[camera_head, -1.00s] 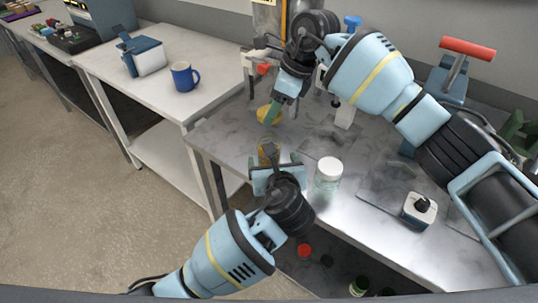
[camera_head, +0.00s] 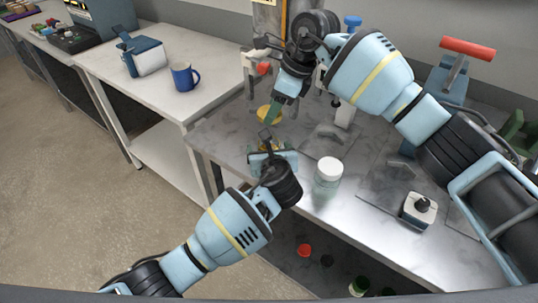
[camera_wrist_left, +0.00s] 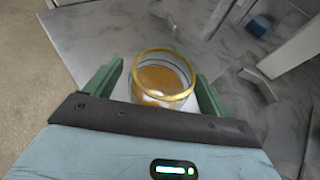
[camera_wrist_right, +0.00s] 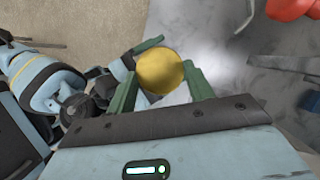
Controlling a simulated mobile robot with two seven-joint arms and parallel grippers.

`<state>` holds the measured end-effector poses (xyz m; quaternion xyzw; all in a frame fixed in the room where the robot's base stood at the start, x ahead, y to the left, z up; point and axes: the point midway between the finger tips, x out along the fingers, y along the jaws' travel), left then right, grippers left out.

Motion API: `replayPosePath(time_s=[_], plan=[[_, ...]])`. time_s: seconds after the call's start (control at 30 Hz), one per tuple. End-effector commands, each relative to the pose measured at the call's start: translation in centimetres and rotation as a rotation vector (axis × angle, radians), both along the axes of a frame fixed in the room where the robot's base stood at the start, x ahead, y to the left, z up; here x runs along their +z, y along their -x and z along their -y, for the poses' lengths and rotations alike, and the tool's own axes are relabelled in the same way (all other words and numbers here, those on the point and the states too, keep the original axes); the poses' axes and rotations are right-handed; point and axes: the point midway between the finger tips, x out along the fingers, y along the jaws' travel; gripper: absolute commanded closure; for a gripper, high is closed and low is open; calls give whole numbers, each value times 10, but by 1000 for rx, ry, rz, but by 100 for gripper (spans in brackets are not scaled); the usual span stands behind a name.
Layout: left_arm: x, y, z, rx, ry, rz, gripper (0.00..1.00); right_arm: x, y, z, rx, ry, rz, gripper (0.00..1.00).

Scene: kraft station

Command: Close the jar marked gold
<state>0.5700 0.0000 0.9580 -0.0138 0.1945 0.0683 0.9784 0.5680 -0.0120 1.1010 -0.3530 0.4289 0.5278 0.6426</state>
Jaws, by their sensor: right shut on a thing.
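The gold jar (camera_wrist_left: 163,80) is open at the top, with a gold rim and amber content, in the left wrist view. In the head view it is mostly hidden by my left gripper (camera_head: 273,150). The left gripper's green fingers stand apart, one on each side of the jar, with a small gap visible at the left. The lid also shows between the fingers in the right wrist view (camera_wrist_right: 160,72).
A clear jar with a white lid (camera_head: 328,172) stands just right of my left gripper. A blue mug (camera_head: 184,76) is on the white side table. Red-handled equipment (camera_head: 467,48) stands at the back right.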

Motion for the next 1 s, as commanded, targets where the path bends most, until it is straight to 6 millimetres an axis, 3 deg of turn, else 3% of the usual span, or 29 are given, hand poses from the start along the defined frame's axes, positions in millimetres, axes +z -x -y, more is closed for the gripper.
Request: replayPosePath(time_s=[0.07, 0.5, 0.67, 1.0], plan=[[0, 0, 0, 0, 0, 0, 28, 0, 0, 0, 0, 0, 0, 69], [0, 0, 0, 0, -1, 0, 83, 0, 0, 0, 0, 0, 0, 69], [0, 0, 0, 1, -1, 0, 83, -7, 0, 0, -1, 0, -1, 69], [0, 0, 0, 1, -1, 0, 83, -48, 0, -1, -1, -7, -1, 69]])
